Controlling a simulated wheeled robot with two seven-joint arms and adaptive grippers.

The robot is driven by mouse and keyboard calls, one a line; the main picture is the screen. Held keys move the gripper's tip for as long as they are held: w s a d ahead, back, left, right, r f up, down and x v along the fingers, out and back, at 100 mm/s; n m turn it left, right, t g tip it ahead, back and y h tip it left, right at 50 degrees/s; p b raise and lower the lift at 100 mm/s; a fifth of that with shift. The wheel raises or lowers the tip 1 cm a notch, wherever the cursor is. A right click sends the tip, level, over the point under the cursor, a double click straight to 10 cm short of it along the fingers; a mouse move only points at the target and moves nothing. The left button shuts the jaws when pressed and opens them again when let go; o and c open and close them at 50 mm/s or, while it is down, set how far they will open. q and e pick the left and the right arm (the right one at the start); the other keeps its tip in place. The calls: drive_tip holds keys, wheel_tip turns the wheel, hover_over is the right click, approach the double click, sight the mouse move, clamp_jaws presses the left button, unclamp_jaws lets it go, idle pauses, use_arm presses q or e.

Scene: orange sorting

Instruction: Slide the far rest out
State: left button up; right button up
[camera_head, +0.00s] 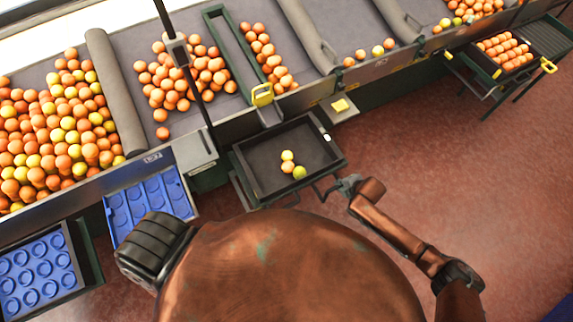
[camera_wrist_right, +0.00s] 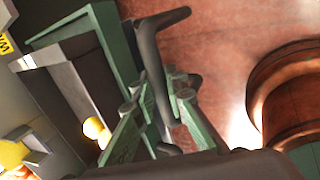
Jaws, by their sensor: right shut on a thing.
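A dark tray (camera_head: 262,172) with a few orange and yellow-green fruits stands at the front of the sorting line. Thin dark bars stick out below its near side. My right gripper (camera_head: 347,186) is at the tray's near right corner, shut on a dark bent bar. In the right wrist view, the same bar (camera_wrist_right: 152,75) passes between the green fingers of the gripper (camera_wrist_right: 156,98). I take this bar to be the far rest; its inner end is hidden. My left gripper does not show.
Blue trays with round cups (camera_head: 150,203) stand at the left. A conveyor heaped with oranges (camera_head: 60,130) runs behind. Another fruit tray on a stand (camera_head: 505,52) is at the far right. The red floor (camera_head: 440,160) to the right is clear.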

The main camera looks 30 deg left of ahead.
clamp_jaws()
drive_tip(key=s+d+p, duration=0.5)
drive_tip(key=s+d, duration=0.1)
drive_tip(key=d, duration=0.2)
drive_tip(key=shift+d+p, duration=0.35)
drive_tip(key=shift+p, duration=0.05)
drive_tip(key=o, duration=0.5)
unclamp_jaws()
drive_tip(key=shift+s, duration=0.1)
drive_tip(key=o, duration=0.7)
drive_tip(key=shift+c, duration=0.2)
drive_tip(key=shift+r, duration=0.1)
wheel_tip(320, 180, up, 7)
drive_tip(key=p, duration=0.6)
drive_tip(key=shift+p, duration=0.3)
